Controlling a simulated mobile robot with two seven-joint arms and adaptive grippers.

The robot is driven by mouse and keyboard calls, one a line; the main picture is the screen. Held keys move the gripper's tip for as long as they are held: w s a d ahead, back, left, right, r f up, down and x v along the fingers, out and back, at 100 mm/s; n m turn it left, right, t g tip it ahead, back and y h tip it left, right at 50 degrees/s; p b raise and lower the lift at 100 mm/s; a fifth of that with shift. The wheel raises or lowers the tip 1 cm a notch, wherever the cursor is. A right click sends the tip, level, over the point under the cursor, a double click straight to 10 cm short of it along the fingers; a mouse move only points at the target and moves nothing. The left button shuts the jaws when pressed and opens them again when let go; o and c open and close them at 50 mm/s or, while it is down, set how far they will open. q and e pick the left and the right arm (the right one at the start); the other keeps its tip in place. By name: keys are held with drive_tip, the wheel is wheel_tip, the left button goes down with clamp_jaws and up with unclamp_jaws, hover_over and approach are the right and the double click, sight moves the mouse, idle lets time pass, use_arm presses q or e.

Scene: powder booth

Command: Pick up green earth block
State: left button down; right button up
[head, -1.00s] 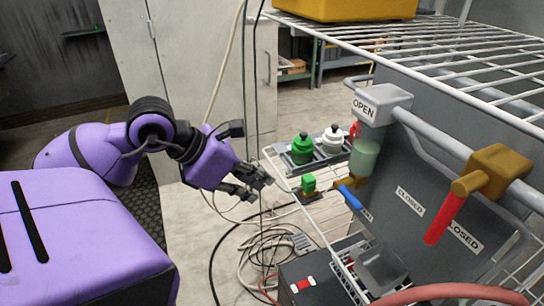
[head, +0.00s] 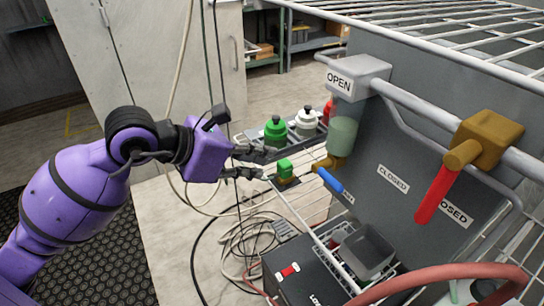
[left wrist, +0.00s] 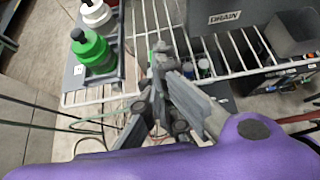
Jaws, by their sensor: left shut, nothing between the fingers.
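The green earth block (head: 285,167) is a small bright green block on a brownish base, at the left end of the wire rack in the head view. My left gripper (head: 264,162) is just left of the block in the picture, its fingers pointing right toward it; I cannot tell whether they touch. In the left wrist view the fingers (left wrist: 160,52) are close together with nothing held, above the wire rack (left wrist: 215,75). My right gripper is not in view.
A green bottle (head: 275,133) and a white bottle (head: 306,124) stand in a grey tray behind the block. A blue-handled valve (head: 329,180) and a sight glass (head: 342,136) are close on the right. Cables (head: 245,240) lie on the floor below.

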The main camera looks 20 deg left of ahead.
sight(282, 164)
use_arm(q)
drive_tip(key=w+d, duration=0.2)
drive_tip(key=shift+w+r, duration=0.1)
drive_tip(key=shift+w, duration=0.2)
drive_tip(key=shift+w+d+f+p, duration=0.1)
drive_tip(key=shift+w+f+p, duration=0.05)
drive_tip(key=shift+f, duration=0.2)
drive_tip(key=shift+w+d+f+p, duration=0.1)
drive_tip(key=shift+f+p, duration=0.05)
drive_tip(key=shift+f, duration=0.5)
drive_tip(key=shift+s, duration=0.15)
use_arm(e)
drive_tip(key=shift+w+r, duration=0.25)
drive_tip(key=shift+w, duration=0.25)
use_arm(q)
drive_tip(key=shift+a+f, duration=0.1)
drive_tip(key=shift+f, duration=0.05)
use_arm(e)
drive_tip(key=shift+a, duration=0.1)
